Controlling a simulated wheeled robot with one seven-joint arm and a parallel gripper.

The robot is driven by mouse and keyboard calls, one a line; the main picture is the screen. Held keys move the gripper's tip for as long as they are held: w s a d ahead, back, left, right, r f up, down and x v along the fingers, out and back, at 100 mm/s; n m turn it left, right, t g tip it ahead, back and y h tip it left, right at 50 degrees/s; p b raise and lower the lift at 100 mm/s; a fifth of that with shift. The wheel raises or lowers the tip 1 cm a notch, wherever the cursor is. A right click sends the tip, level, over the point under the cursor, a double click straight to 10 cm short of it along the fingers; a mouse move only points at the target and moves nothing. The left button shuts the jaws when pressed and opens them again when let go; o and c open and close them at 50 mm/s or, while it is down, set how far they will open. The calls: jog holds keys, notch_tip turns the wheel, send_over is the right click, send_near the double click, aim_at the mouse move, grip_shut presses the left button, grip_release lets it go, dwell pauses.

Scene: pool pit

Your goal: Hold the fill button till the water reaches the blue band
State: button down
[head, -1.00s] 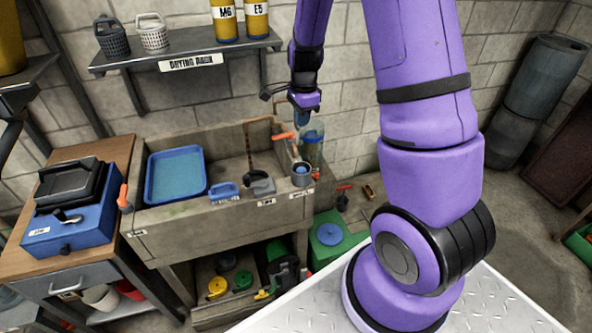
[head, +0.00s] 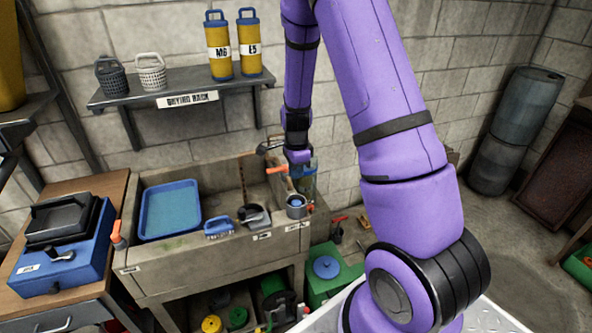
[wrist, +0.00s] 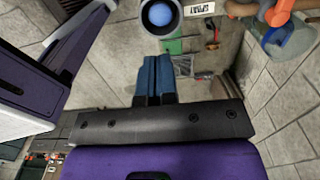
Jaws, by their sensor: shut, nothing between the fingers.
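My gripper (head: 298,165) hangs over the right end of the concrete sink (head: 165,245). In the wrist view its blue fingers (wrist: 154,75) are shut with nothing between them. A grey round cup-like fitting with a blue centre (head: 296,204) stands on the sink's right end, below my gripper; it also shows at the top of the wrist view (wrist: 161,13), apart from the fingertips. A clear vessel (head: 309,184) stands just behind it, partly hidden by my gripper.
An orange-handled tap (head: 276,170) is close to the left of my gripper. A blue tray (head: 170,210), a blue brush-like object (head: 219,228) and a dark cup (head: 253,215) are on the sink. A drying rack shelf (head: 180,92) hangs above. A green box (head: 330,272) stands below right.

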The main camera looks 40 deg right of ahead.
aim_at(296, 202)
notch_tip(296, 202, down, 10)
jog(key=shift+f, duration=0.25)
dwell(0.5)
